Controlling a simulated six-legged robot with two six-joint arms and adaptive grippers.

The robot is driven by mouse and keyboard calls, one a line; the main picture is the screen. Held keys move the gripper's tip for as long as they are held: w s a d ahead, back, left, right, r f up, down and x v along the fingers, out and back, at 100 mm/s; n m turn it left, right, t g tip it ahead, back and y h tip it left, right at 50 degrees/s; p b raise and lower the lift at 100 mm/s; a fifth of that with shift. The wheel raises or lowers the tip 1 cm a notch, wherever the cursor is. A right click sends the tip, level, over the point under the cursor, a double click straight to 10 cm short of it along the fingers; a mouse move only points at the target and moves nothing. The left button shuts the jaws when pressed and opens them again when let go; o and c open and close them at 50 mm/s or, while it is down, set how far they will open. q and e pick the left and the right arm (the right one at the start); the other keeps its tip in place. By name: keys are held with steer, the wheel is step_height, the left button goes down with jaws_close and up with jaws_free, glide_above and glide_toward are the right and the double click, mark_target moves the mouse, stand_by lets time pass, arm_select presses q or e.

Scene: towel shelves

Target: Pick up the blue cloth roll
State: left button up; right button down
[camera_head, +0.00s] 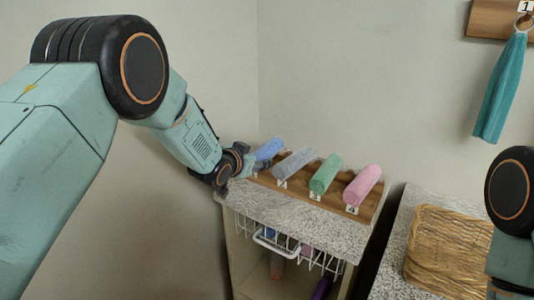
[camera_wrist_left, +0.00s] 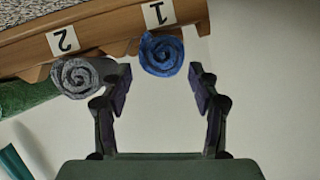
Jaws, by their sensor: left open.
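The blue cloth roll (camera_head: 269,149) lies at the left end of a wooden rack on the granite-topped cabinet. In the left wrist view the end of the blue roll (camera_wrist_left: 161,54) shows as a spiral beside the label 1. My left gripper (camera_head: 240,160) is close to it at the rack's left end. In the left wrist view my left gripper (camera_wrist_left: 160,88) is open, its two fingers on either side of the space just below the blue roll's end. The jaws hold nothing. Part of my right arm shows at the right edge, but its gripper is out of view.
The wooden rack (camera_head: 377,200) also holds a grey roll (camera_head: 294,163), a green roll (camera_head: 326,174) and a pink roll (camera_head: 363,185). The grey roll (camera_wrist_left: 84,76) is close to one finger. A wicker basket (camera_head: 447,250) stands at right. A teal towel (camera_head: 500,88) hangs on the wall.

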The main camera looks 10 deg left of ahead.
mark_target(262, 154)
arm_select(q)
steer(key=shift+w+f, duration=0.2)
steer(key=shift+w, duration=0.15)
steer(key=shift+b+x, duration=0.4)
steer(key=shift+x, duration=1.9)
steer(key=shift+w+a+r, duration=0.1)
steer(key=shift+r, duration=0.05)
steer(key=shift+c, duration=0.4)
steer(key=c, duration=0.9)
